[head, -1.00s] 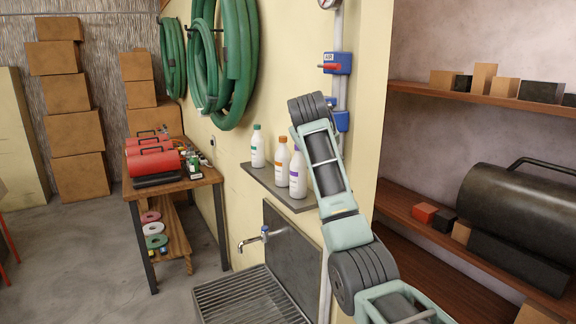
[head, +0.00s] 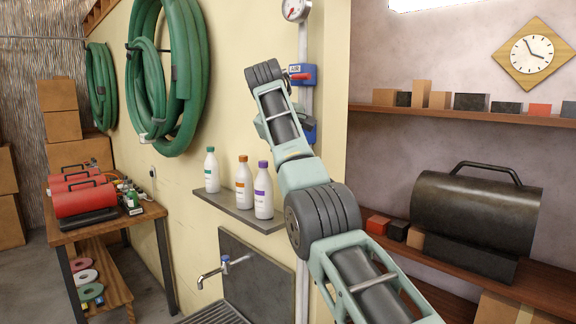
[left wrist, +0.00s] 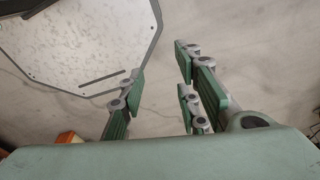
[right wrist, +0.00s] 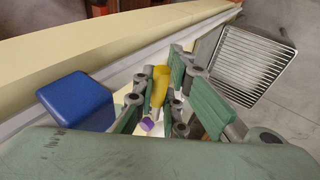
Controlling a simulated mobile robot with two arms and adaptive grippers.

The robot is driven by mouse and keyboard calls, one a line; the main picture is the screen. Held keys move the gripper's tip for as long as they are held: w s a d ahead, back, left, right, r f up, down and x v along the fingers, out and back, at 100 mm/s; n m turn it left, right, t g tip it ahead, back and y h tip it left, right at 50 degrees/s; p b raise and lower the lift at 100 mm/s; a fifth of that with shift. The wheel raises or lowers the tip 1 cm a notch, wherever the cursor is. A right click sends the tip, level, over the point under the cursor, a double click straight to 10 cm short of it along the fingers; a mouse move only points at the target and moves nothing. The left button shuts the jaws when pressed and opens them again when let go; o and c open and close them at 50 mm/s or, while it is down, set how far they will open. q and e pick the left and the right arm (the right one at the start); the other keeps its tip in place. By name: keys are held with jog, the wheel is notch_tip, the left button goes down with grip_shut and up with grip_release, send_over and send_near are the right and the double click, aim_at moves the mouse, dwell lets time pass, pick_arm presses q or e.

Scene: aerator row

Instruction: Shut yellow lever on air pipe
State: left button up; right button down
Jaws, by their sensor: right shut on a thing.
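The air pipe (head: 303,45) runs up the wall edge in the head view. It carries an upper blue valve (head: 302,75) with a red lever, and a lower blue block (head: 311,133) partly behind my right arm. In the right wrist view the yellow lever (right wrist: 160,85) stands between the fingers of my right gripper (right wrist: 158,98), which is shut on it. A blue block (right wrist: 77,100) is beside it, left of the fingers. The lever and right gripper are hidden in the head view. My left gripper (left wrist: 158,90) is open and empty above the floor.
Three white bottles stand on a small wall shelf (head: 240,212), left of my right arm. A tap (head: 222,265) is below. A metal grate (right wrist: 250,60) shows in the right wrist view. Green hoses (head: 165,75) hang left. A black heater (head: 475,210) stands on the right shelving.

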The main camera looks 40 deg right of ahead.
jog(key=c, duration=2.1)
grip_release()
jog(key=shift+r, duration=0.2)
jog(key=o, duration=0.3)
jog(key=shift+w+f, duration=0.15)
jog(key=v, duration=1.2)
jog(key=shift+a, duration=0.1)
